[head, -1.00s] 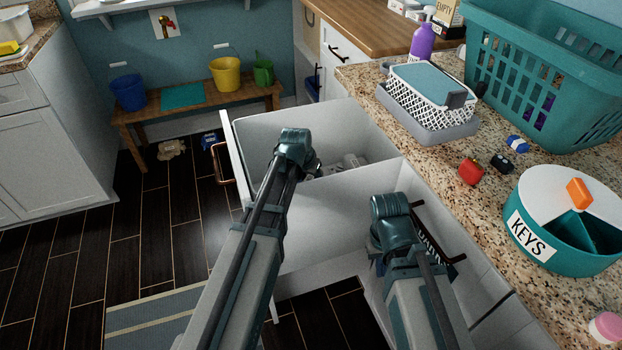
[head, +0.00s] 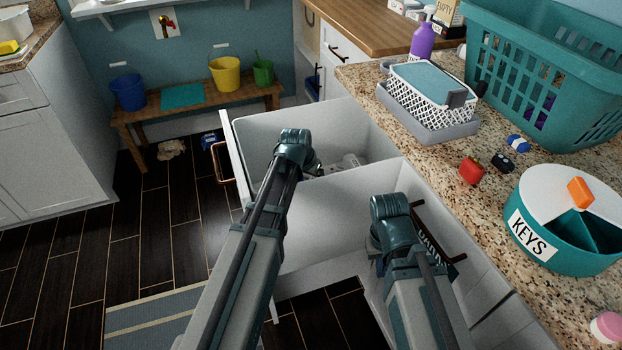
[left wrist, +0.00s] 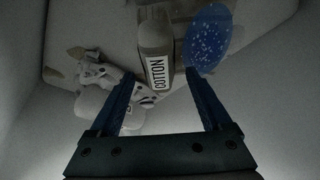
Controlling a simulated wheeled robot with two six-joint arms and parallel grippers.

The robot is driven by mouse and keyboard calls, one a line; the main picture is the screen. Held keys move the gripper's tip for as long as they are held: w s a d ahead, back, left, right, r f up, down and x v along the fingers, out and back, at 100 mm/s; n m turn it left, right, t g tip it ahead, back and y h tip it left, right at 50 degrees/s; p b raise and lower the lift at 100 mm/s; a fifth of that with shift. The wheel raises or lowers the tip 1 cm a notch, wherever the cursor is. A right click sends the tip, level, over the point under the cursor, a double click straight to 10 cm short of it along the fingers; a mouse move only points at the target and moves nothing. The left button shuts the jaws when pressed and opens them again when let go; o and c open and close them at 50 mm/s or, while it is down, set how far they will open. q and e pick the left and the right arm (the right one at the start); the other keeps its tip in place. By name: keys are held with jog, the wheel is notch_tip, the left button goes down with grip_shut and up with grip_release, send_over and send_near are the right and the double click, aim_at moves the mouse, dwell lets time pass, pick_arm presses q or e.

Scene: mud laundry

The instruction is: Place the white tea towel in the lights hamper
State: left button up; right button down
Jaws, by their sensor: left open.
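No thing in these frames can be identified for sure as the white tea towel. My left gripper (left wrist: 160,82) is open, pointing down inside a white-walled open drawer (head: 335,212); in the head view my arm mostly hides it. In the left wrist view, a pale, dark-patched crumpled item (left wrist: 98,76) lies by the left finger. No label reading lights is legible.
A speckled counter (head: 440,130) on the right carries a teal basket (head: 550,75), a KEYS tin (head: 560,225) and a white caddy (head: 430,90). A blue speckled disc (left wrist: 208,37) lies in the drawer. A crumpled pale item (head: 171,149) is on the floor by the bench (head: 150,120).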

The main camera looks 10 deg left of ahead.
pick_arm(q)
jog(key=shift+r+p, duration=0.35)
jog(key=shift+r, duration=0.15)
jog(key=p+v, duration=1.1)
jog(key=v, duration=0.1)
jog(key=shift+w, duration=0.1)
